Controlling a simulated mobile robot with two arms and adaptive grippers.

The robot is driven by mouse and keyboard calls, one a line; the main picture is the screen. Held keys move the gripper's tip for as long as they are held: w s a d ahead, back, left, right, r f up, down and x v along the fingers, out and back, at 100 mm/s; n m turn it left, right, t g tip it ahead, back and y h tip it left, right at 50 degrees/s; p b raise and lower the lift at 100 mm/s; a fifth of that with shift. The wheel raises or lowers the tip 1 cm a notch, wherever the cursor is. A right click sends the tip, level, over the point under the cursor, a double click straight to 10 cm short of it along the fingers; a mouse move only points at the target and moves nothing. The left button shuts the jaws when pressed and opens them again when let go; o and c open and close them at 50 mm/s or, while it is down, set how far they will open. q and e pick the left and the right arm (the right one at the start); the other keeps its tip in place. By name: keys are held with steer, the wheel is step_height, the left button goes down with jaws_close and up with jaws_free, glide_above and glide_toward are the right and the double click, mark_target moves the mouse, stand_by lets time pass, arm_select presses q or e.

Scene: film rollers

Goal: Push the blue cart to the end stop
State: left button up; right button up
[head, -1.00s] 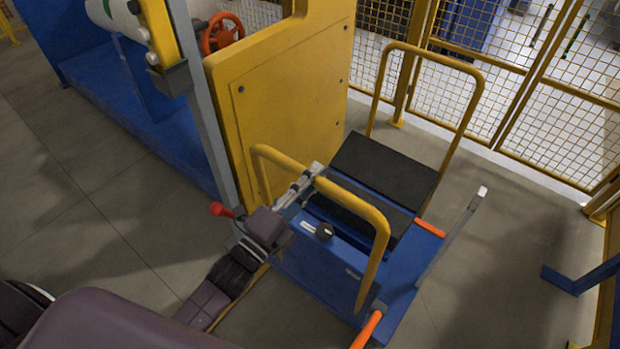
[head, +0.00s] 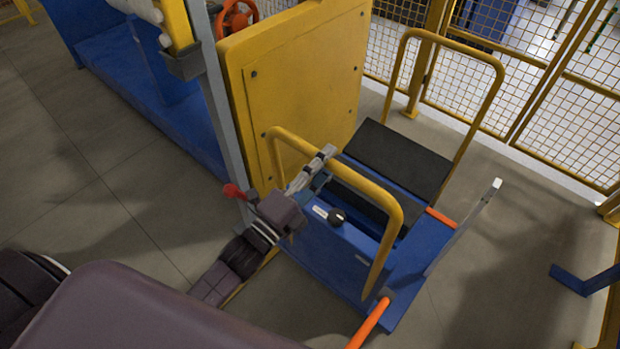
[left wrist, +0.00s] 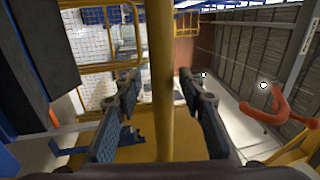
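The blue cart (head: 320,255) stands on the floor right of centre in the head view. It has a yellow near handle (head: 393,238), a yellow far handle (head: 487,100) and black pads on top. My left gripper (head: 322,162) is at the near handle's top bar, close to its left end. In the left wrist view the yellow handle bar (left wrist: 165,130) runs between the two fingers (left wrist: 160,88), with gaps visible on both sides, so the fingers are open around it. My right gripper is out of view. I cannot make out the end stop for certain.
A yellow panel (head: 300,90) of a machine stands close along the cart's left side, with a grey post (head: 212,100) in front. A yellow mesh fence (head: 560,110) closes off the back. A blue bracket (head: 585,283) is at the right. Floor is clear between cart and bracket.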

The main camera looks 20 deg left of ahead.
arm_select(q)
steer(key=v, duration=1.1)
stand_by(0.3)
